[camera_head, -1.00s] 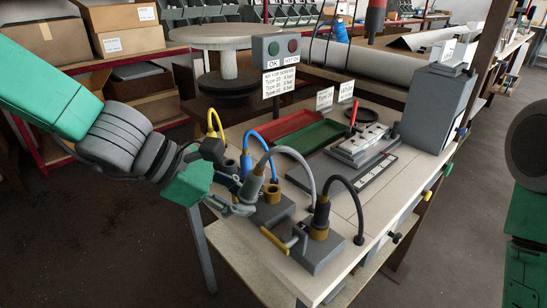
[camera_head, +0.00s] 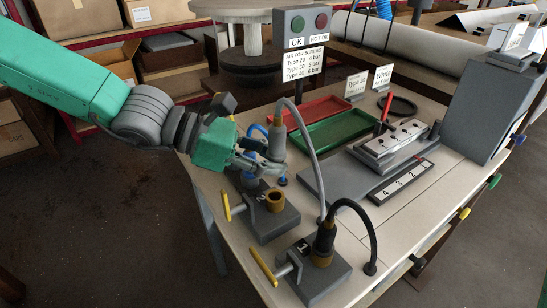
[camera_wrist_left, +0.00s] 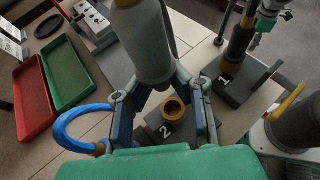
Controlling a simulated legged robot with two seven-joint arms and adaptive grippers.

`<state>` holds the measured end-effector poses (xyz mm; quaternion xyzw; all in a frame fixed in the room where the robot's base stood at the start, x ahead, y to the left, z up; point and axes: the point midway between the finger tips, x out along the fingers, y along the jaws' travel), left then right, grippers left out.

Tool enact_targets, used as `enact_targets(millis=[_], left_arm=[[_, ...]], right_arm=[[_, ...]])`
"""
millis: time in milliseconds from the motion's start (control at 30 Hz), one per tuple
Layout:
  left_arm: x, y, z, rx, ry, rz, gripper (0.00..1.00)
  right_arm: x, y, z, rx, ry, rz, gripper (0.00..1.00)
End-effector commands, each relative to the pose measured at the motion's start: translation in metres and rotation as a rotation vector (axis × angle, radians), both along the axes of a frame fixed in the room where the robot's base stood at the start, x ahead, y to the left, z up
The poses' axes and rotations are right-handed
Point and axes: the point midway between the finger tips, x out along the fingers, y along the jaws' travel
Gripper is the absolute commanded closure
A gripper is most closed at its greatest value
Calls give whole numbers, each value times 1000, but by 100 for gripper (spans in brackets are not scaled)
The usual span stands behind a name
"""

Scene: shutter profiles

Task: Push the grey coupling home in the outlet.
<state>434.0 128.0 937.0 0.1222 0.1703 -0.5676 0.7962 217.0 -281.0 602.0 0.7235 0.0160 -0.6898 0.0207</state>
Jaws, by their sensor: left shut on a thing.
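My left gripper (camera_head: 250,152) is shut on the grey coupling (camera_head: 276,143), which has a grey hose rising from its top. The coupling is about upright and apart from the outlet's brass socket (camera_head: 275,199), which stands on the grey block marked 2 (camera_head: 268,222). In the left wrist view the grey coupling (camera_wrist_left: 143,45) is between the fingers. The open brass ring of the outlet (camera_wrist_left: 173,108) shows empty below it. The coupling's lower end is partly hidden by the fingers in the head view. My right gripper is not in view.
Block 1 (camera_head: 322,280) holds a black coupling (camera_head: 323,240) with a black hose. Yellow-handled levers (camera_head: 262,266) stick out at the blocks' left. A blue hose (camera_wrist_left: 72,125) loops close beside the left gripper. Red and green trays (camera_head: 340,131) lie behind.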

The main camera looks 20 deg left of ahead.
Motion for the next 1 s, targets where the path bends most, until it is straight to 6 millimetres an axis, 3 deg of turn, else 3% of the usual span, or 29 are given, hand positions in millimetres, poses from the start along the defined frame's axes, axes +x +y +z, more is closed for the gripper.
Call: enact_targets(millis=[233, 700, 1000], left_arm=[[0, 2, 4, -19, 5, -22, 100], [0, 1, -48, -19, 2, -24, 100], [0, 1, -57, -20, 2, -25, 100]], right_arm=[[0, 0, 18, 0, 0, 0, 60], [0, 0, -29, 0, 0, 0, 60], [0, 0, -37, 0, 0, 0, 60]])
